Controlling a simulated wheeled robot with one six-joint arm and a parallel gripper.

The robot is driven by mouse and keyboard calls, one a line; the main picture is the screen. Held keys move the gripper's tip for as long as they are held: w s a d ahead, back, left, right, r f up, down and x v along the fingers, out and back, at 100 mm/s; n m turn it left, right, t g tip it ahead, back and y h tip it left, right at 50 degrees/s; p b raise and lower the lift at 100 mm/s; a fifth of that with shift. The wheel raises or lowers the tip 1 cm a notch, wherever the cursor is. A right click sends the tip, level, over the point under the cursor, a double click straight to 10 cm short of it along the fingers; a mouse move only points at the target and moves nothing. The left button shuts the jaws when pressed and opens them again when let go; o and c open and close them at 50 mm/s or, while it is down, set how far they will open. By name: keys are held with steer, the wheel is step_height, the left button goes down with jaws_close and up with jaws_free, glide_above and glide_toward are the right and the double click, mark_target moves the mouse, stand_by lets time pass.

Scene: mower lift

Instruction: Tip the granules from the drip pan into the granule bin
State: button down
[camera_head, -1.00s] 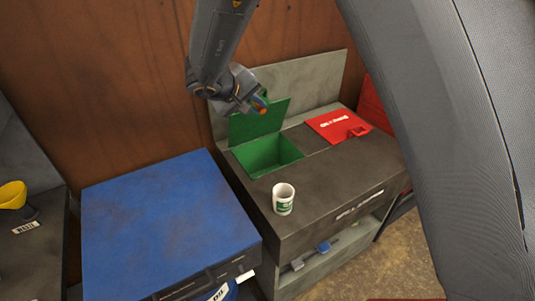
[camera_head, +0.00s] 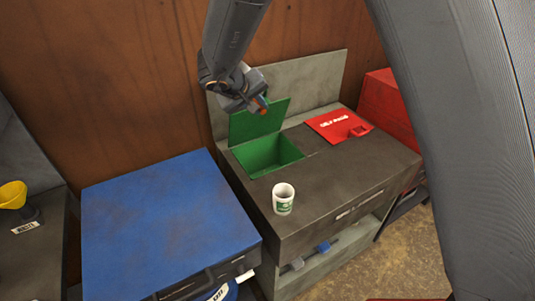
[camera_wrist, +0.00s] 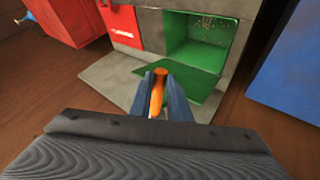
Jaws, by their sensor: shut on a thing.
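The granule bin (camera_head: 268,155) is a green-lined compartment in the dark grey bench. Its green lid (camera_head: 255,122) stands open at the back. In the wrist view the bin (camera_wrist: 201,43) shows light specks inside, and the lid (camera_wrist: 185,84) lies between it and my fingers. My gripper (camera_head: 261,104) is at the lid's upper edge. In the wrist view my gripper (camera_wrist: 160,82) is shut on a small orange piece (camera_wrist: 157,92). I cannot tell whether the piece belongs to the lid. I cannot make out a drip pan in either view.
A white cup (camera_head: 283,200) with a green label stands on the bench front. A closed red lid (camera_head: 335,126) is right of the bin. A blue cabinet (camera_head: 165,225) stands left, and a yellow funnel (camera_head: 12,195) farther left. A grey backboard (camera_head: 310,88) rises behind.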

steer(key=shift+r+y, duration=0.2)
steer(key=shift+y, duration=0.1)
steer(key=shift+d+f, duration=0.1)
steer(key=shift+f, duration=0.15)
steer(key=shift+d+f+m+y, duration=0.1)
steer(key=shift+f+m+y, duration=0.15)
steer(key=shift+m+y, duration=0.25)
steer(key=shift+f, duration=0.3)
steer(key=shift+s+y, duration=0.1)
steer(key=shift+y, duration=0.2)
steer(key=shift+d+f+m+g+y+b, duration=0.1)
steer(key=shift+d+m+g+y+b, duration=0.15)
steer(key=shift+y, duration=0.45)
stand_by(0.5)
